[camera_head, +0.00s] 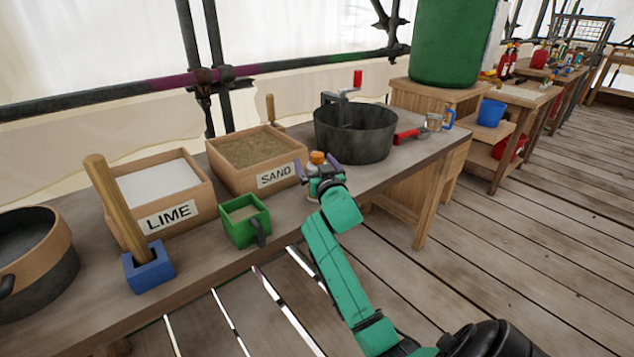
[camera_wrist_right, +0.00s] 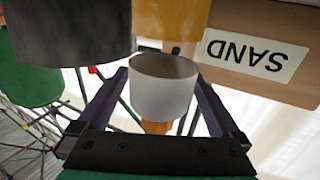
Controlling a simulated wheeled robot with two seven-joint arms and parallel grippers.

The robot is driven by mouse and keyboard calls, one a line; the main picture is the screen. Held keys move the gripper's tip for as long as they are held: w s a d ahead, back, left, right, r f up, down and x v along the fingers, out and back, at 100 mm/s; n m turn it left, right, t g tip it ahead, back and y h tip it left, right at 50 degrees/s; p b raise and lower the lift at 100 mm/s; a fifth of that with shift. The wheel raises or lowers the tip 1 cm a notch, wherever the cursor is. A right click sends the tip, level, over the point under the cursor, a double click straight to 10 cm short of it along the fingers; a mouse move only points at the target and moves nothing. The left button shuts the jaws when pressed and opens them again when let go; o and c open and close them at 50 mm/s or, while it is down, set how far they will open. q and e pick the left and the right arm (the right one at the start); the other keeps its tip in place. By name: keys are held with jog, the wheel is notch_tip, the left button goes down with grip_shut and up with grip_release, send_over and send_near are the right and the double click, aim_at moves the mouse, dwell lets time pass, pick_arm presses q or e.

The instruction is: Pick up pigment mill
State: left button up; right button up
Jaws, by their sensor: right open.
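What looks like the pigment mill (camera_head: 317,157) is a small upright thing with an orange top and a pale body, near the front edge of the bench between the sand box and the dark tub. In the right wrist view, which is upside down, its pale grey cylinder (camera_wrist_right: 163,88) shows between the fingers, with an orange part below it in the picture. My right gripper (camera_head: 316,165) is open, with one finger on each side of it. I cannot tell whether the fingers touch it. The gripper hides its lower part in the head view. My left gripper is not in view.
The sand box (camera_head: 232,180) stands behind left, the dark tub (camera_head: 385,140) with a red-handled crank behind right. A green container (camera_head: 237,232) stands to the left. Farther left are the lime box (camera_head: 195,207) and a blue block (camera_head: 150,273) holding a wooden handle.

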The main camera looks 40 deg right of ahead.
jog(key=shift+w+d, duration=0.15)
jog(key=shift+w, duration=0.15)
jog(key=shift+s, duration=0.1)
jog(key=shift+c, duration=0.6)
jog(key=c, duration=1.4)
